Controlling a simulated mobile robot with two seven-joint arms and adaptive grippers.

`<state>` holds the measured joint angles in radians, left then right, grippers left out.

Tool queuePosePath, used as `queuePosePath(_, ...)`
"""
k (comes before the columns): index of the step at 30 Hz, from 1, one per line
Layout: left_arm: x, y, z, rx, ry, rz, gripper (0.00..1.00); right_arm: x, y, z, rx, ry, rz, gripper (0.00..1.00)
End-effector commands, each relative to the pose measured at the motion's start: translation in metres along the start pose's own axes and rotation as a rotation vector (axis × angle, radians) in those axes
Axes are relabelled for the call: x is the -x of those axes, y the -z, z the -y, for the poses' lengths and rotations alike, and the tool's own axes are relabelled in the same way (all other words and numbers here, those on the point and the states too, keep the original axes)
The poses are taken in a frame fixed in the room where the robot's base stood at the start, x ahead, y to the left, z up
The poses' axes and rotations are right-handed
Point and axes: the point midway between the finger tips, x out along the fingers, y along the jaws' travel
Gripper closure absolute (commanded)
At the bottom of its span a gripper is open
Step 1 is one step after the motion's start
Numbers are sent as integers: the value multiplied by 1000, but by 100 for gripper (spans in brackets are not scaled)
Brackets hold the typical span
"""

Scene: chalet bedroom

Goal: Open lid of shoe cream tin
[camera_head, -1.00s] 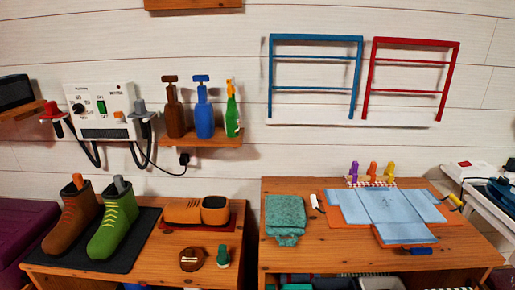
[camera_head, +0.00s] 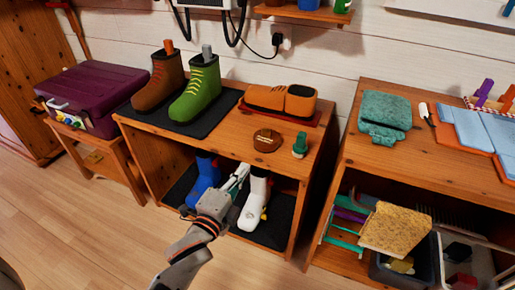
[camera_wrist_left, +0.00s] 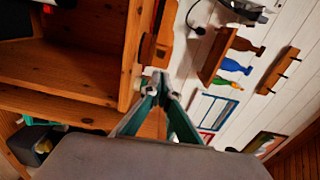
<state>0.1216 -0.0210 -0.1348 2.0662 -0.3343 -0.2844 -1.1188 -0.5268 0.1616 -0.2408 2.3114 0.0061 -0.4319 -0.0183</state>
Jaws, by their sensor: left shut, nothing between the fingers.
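The shoe cream tin (camera_head: 267,140) is a round brown tin with its lid on, lying on the wooden bench top near its front edge. My left gripper (camera_head: 243,170) is shut and empty, in front of the bench and lower than the top, beside the shoes on the lower shelf. It also shows in the left wrist view (camera_wrist_left: 160,80), where its fingers meet at the tips. My right gripper is out of view.
Brown (camera_head: 158,80) and green boots (camera_head: 198,90) stand left on a dark mat. Blue (camera_head: 205,178) and white shoes (camera_head: 255,200) are on the shelf.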

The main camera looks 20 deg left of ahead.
Motion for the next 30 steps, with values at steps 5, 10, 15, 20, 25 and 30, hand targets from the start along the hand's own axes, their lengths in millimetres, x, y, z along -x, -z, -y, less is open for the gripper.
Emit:
queuePosePath(5,-11,-2,4,-47,19,6,100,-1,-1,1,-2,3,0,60)
queuePosePath(10,-31,-1,6,-45,20,5,100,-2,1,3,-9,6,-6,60)
queuePosePath(15,-59,-2,4,-43,17,5,100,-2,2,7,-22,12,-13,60)
queuePosePath(20,-86,-2,4,-43,16,5,100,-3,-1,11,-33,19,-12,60)
queuePosePath(25,-112,-1,3,-42,14,5,100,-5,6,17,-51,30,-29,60)
queuePosePath(30,-132,-2,3,-41,13,5,100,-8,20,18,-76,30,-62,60)
